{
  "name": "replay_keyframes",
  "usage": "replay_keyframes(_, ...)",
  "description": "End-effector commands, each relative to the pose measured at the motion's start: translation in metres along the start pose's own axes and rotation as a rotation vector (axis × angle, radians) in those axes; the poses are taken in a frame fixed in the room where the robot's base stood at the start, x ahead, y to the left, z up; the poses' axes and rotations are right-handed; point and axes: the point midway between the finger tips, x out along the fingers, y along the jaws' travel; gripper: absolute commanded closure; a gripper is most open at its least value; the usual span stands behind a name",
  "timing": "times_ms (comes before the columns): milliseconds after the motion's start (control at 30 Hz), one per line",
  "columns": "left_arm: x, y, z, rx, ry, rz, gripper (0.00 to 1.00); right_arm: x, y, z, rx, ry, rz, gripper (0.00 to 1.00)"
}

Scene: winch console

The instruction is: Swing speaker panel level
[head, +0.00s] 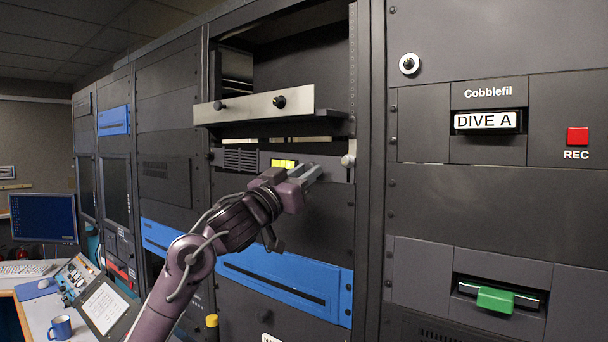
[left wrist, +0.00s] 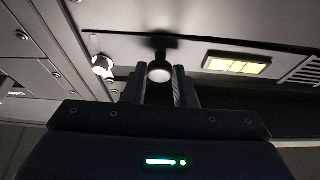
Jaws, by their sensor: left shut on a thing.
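The speaker panel (head: 262,161) is a dark strip in the rack, with a slotted grille (head: 240,160) at its left and a lit yellow display (head: 284,163) near its middle. In the left wrist view the panel (left wrist: 190,58) spans the top, with the display (left wrist: 237,65) to the right. My left gripper (head: 312,171) is at the panel's right part. In the left wrist view its fingers (left wrist: 160,88) are shut on a round pale-tipped knob (left wrist: 159,71) on the panel. The gripper hides this knob in the head view. My right gripper is not in view.
A cream knob (head: 348,160) sits right of my gripper, close to the rack upright. A silver-fronted panel (head: 245,107) with two black knobs juts out above, below an open bay. A blue panel (head: 285,284) lies below. A desk with a monitor (head: 43,218) stands at left.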

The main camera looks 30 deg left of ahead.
Motion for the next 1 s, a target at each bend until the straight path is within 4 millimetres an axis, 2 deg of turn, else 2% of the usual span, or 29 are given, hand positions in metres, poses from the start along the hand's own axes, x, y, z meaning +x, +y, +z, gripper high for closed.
replay_keyframes(200,0.007,-0.001,-0.019,-0.039,0.003,-0.015,1.0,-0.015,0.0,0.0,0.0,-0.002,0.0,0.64)
replay_keyframes(467,0.006,-0.001,-0.017,-0.039,0.004,-0.017,1.0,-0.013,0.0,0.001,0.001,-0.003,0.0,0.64)
replay_keyframes(500,0.006,-0.001,-0.017,-0.039,0.004,-0.017,0.7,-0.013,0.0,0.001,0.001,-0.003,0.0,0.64)
replay_keyframes(633,0.006,0.0,-0.016,-0.039,0.003,-0.017,0.53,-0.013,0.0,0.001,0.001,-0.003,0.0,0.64)
replay_keyframes(900,0.005,0.0,-0.015,-0.039,0.001,-0.016,0.53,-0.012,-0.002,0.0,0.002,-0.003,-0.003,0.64)
replay_keyframes(1000,-0.002,0.0,-0.013,-0.038,0.002,-0.016,0.53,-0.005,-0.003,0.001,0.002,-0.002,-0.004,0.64)
